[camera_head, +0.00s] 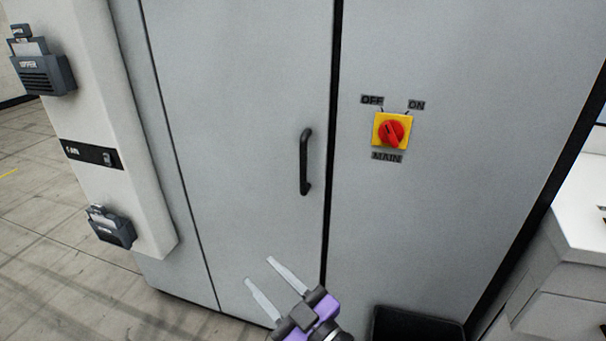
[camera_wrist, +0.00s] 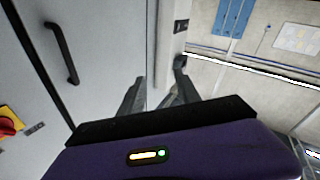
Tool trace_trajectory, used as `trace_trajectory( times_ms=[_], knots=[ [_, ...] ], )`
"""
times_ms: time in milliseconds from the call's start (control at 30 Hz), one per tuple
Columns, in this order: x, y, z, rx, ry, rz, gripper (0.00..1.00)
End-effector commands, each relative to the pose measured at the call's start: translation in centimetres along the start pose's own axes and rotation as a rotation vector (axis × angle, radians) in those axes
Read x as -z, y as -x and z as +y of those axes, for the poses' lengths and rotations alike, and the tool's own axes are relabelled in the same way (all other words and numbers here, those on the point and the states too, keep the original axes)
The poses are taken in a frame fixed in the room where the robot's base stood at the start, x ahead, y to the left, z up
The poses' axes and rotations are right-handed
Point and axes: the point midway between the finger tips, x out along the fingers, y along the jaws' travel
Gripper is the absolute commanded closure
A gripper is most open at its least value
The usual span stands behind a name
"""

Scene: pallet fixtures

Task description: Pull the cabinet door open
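The grey cabinet door (camera_head: 235,110) is shut, flush with the panel to its right. A black bar handle (camera_head: 305,162) stands upright near the door's right edge. The handle also shows at the upper left of the wrist view (camera_wrist: 62,52). My gripper (camera_head: 261,274) is in front of the lower part of the door, below the handle and to its left. Its two fingers (camera_wrist: 160,95) are apart with nothing between them, and they do not touch the handle.
A red and yellow main switch (camera_head: 391,131) is on the fixed panel right of the door. A white column with dark boxes (camera_head: 110,226) stands at the left. A black bin (camera_head: 415,325) is at the bottom, and a white drawer unit (camera_head: 570,270) at the right.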

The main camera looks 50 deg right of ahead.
Motion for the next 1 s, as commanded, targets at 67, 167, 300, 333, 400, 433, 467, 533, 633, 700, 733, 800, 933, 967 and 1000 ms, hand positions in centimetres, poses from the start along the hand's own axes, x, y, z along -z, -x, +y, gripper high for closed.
trace_trajectory(
  times_ms=[67,167,300,333,400,433,467,533,633,700,733,800,933,967,1000],
  knots=[
    [0.3,-3.3,1.4,-0.054,0.012,0.007,0.6],
    [0.7,-6.9,3.5,-0.133,0.02,-0.002,0.6],
    [1.3,-11.5,7.3,-0.268,0.006,-0.029,0.6],
    [1.4,-12.3,8.2,-0.3,-0.002,-0.037,0.6],
    [1.7,-14.0,10.4,-0.378,-0.021,-0.058,0.6],
    [1.8,-14.6,11.3,-0.412,-0.032,-0.067,0.6],
    [1.8,-15.2,12.2,-0.447,-0.045,-0.078,0.6],
    [1.8,-16.0,14.3,-0.53,-0.073,-0.105,0.6],
    [1.1,-16.4,17.3,-0.655,-0.118,-0.152,0.6],
    [-0.4,-15.6,18.9,-0.737,-0.142,-0.196,0.6],
    [-1.2,-15.1,19.3,-0.764,-0.149,-0.215,0.6],
    [-2.3,-14.2,19.9,-0.813,-0.165,-0.242,0.6],
    [-2.8,-13.5,20.4,-0.855,-0.212,-0.249,0.6],
    [-2.9,-13.6,20.6,-0.856,-0.218,-0.247,0.6],
    [-2.9,-13.8,20.8,-0.856,-0.222,-0.244,0.6]
  ],
)
